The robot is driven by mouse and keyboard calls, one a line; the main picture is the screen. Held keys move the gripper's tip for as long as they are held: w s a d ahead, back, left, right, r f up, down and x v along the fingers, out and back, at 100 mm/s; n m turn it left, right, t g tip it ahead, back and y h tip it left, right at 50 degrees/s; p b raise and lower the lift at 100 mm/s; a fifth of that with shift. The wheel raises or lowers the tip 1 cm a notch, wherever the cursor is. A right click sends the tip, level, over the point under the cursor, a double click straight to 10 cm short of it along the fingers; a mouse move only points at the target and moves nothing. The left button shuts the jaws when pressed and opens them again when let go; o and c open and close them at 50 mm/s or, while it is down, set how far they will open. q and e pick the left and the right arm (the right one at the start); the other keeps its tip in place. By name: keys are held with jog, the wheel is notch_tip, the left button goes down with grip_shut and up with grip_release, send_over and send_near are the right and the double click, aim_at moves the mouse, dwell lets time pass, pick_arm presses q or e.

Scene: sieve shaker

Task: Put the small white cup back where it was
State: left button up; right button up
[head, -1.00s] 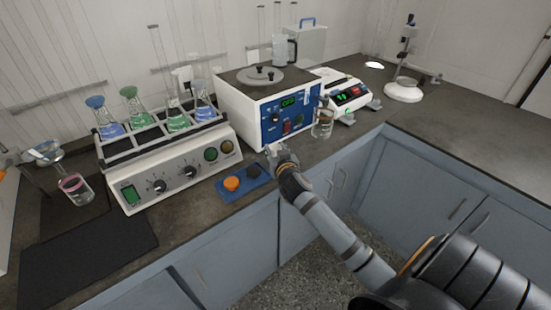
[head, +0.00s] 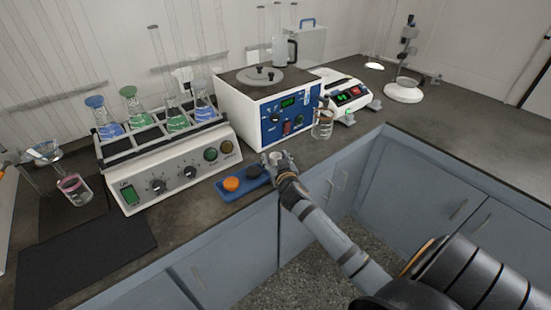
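My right gripper (head: 276,160) is at the right end of a small blue tray (head: 229,195), in front of the white box-shaped device. A small pale shape shows at its fingertips. I cannot tell whether this is the small white cup or only the fingers, nor whether the fingers are open or shut. No other small white cup can be made out. The tray holds an orange round piece (head: 232,184) and a dark round piece (head: 253,171). My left gripper is not in view.
The white device with a blue panel (head: 290,118) stands behind the gripper. A shaker with several flasks (head: 178,172) is left of the tray. A glass beaker (head: 323,126) stands right of the device. A black mat (head: 85,262) lies front left. The right-hand counter is mostly clear.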

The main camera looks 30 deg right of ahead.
jog(key=shift+r, duration=0.15)
jog(key=v, duration=1.2)
jog(key=shift+d, duration=0.1)
